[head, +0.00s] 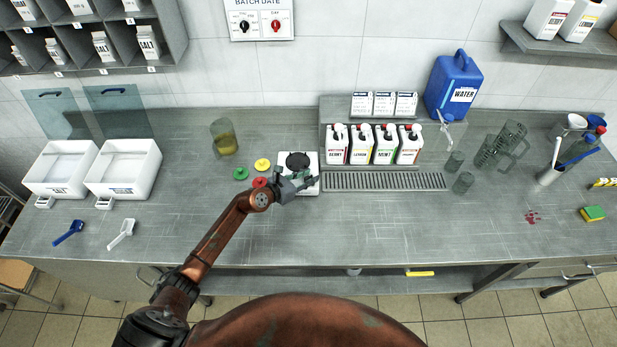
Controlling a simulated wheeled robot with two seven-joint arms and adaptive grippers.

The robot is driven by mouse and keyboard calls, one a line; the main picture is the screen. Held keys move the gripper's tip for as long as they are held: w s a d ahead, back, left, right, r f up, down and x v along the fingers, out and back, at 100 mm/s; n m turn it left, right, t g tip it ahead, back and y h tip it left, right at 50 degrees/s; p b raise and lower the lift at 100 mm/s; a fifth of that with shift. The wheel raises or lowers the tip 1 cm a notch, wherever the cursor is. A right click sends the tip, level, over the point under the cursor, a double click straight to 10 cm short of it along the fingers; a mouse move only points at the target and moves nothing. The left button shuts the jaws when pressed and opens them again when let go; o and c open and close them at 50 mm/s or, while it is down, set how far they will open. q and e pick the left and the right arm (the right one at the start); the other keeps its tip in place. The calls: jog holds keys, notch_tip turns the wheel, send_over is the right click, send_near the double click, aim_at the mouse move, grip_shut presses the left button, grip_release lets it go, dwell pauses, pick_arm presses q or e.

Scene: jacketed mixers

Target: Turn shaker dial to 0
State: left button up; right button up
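The shaker (309,158) is a small white unit with a round black top, standing on the steel counter left of the bottle rack. My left gripper (308,182) is over the front part of the shaker, pointing right. The gripper covers the shaker's front, so the dial and its setting are hidden. At this size I cannot tell whether the fingers are open, shut or touching the dial. My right gripper is not in view.
Red (260,182), yellow (262,164) and green (241,173) discs lie just left of the shaker. A glass jug (224,138) stands behind them. Several bottles (361,146) and a drip grate (385,181) are to the right. The front counter is mostly clear.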

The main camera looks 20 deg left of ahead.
pick_arm(q)
jog(key=c, duration=0.7)
grip_shut()
